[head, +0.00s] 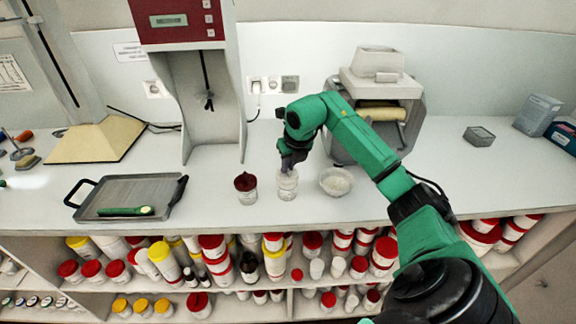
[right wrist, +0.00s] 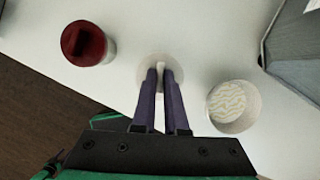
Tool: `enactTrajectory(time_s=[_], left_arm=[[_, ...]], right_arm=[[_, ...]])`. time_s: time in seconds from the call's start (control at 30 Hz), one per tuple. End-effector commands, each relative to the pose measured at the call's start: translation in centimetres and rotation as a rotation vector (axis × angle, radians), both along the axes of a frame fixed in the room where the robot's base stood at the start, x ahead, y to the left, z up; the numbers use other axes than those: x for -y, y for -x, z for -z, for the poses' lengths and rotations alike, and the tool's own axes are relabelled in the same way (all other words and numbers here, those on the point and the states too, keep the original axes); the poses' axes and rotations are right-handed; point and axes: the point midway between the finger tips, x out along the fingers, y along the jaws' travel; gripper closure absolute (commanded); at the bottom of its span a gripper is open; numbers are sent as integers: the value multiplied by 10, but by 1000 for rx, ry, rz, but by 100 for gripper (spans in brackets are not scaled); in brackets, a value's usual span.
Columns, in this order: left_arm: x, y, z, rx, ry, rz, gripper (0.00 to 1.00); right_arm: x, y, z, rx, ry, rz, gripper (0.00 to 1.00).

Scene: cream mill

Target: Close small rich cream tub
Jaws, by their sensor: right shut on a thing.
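A small pale round tub (head: 288,187) stands on the counter directly below my right gripper (head: 288,160). In the right wrist view my right gripper (right wrist: 160,72) is shut on a small whitish piece at the middle of a pale disc (right wrist: 146,76), which looks like the tub's lid. The fingers hide part of it, and I cannot tell whether the lid sits fully on the rim. My left gripper is not in view.
A jar with a dark red lid (head: 246,182) stands to the left, and a white bowl of pale cream (head: 336,181) to the right. A grey tray (head: 150,188) lies further left. A grey machine (head: 385,80) stands behind the bowl. Shelves below hold several tubs.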

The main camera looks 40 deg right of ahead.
Motion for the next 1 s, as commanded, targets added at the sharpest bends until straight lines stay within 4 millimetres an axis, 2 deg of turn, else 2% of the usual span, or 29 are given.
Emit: enactTrajectory(time_s=[1.0], left_arm=[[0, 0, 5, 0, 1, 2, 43]], right_arm=[[1, 1, 8, 0, 1, 0, 100]])
